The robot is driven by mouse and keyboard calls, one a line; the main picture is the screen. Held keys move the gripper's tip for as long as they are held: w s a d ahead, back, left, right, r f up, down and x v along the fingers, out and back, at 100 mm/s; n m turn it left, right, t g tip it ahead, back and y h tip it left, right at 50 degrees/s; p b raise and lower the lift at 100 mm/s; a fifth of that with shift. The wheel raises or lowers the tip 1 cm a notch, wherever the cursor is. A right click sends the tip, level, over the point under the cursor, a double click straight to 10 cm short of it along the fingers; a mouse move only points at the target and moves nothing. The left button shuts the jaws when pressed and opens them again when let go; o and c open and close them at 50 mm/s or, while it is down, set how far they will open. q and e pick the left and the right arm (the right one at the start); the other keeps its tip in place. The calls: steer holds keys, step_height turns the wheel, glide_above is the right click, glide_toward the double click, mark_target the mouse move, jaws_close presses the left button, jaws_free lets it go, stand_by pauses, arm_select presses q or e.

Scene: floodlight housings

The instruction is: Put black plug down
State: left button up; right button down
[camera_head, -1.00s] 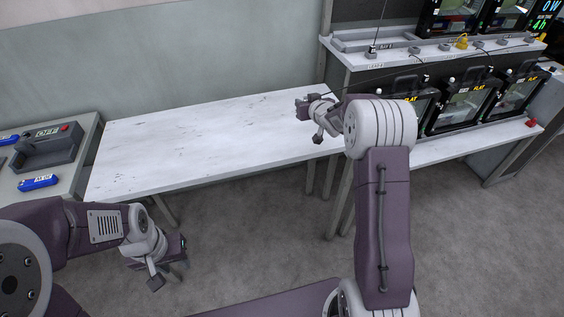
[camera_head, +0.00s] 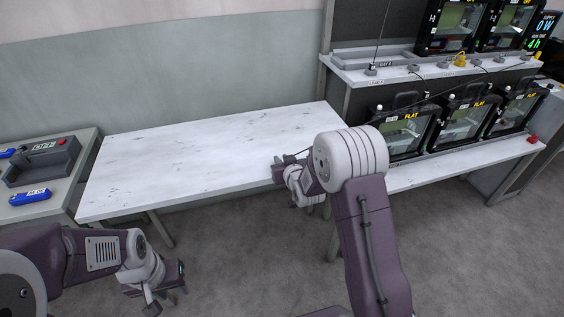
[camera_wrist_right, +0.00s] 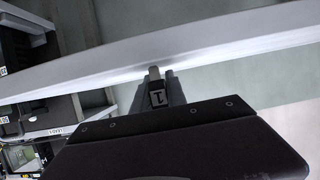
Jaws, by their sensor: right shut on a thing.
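My right gripper (camera_head: 278,170) is at the right end of the white table (camera_head: 190,160), by its front edge. In the right wrist view it is shut on a small dark plug (camera_wrist_right: 158,98) with a pale mark and a grey tip. The tip points toward the pale table edge (camera_wrist_right: 200,45); I cannot tell whether it touches. In the head view the plug cannot be made out behind my gripper and wrist. My left gripper (camera_head: 168,283) hangs low at the left, in front of the table; its fingers are unclear.
The white table top is bare. On the right, a two-level rack (camera_head: 470,150) holds several black floodlight housings (camera_head: 402,130). A thin dark cable crosses in front of the rack. At the left stands a grey switch box (camera_head: 45,160) marked OFF, with a blue device (camera_head: 30,197).

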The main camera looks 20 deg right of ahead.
steer(key=shift+f, duration=0.2)
steer(key=c, duration=1.3)
jaws_free()
steer(key=shift+c, duration=0.2)
steer(key=shift+r, duration=0.1)
